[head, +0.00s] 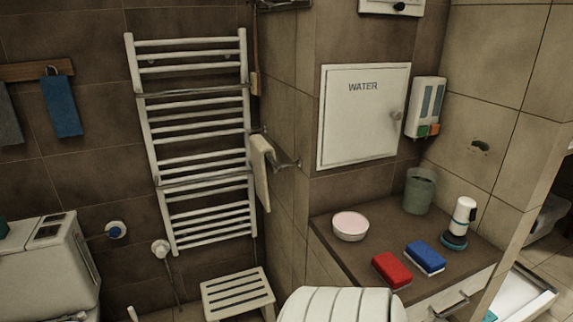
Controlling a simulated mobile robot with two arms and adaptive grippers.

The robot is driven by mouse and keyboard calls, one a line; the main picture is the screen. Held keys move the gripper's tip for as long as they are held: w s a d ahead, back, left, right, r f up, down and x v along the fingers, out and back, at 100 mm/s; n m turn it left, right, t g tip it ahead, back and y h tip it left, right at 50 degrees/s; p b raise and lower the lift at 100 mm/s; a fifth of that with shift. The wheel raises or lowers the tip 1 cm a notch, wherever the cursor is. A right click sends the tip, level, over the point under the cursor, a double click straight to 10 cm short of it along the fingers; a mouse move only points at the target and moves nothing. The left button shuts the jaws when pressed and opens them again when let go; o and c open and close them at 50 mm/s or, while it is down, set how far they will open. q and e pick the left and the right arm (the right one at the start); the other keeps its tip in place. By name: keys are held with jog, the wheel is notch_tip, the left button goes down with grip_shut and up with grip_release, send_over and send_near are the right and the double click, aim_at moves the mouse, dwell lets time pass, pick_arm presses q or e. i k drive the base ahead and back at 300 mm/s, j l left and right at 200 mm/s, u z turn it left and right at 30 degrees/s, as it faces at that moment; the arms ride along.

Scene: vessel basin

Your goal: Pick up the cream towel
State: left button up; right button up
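The cream towel (261,172) hangs in the head view from a short metal bar (282,157) on the side of the tiled wall corner. It is seen nearly edge-on, just right of the white towel radiator (200,140). Neither of my grippers shows in this view.
A slatted stool (238,290) stands on the floor below the towel, and a white ribbed thing (340,305) is at the bottom edge. The brown counter (340,250) at right bears a pink-filled bowl (350,226), red brush (391,270), blue brush (425,257) and green cup (420,190).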

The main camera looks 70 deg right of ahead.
aim_at(259, 146)
jog(key=i+z, duration=0.2)
jog(key=z, duration=0.25)
jog(key=i+z, duration=0.15)
jog(key=z, duration=0.35)
jog(key=i+j+z, duration=0.15)
jog(key=z, duration=0.3)
jog(key=i+j+z, duration=0.15)
jog(key=z, duration=0.35)
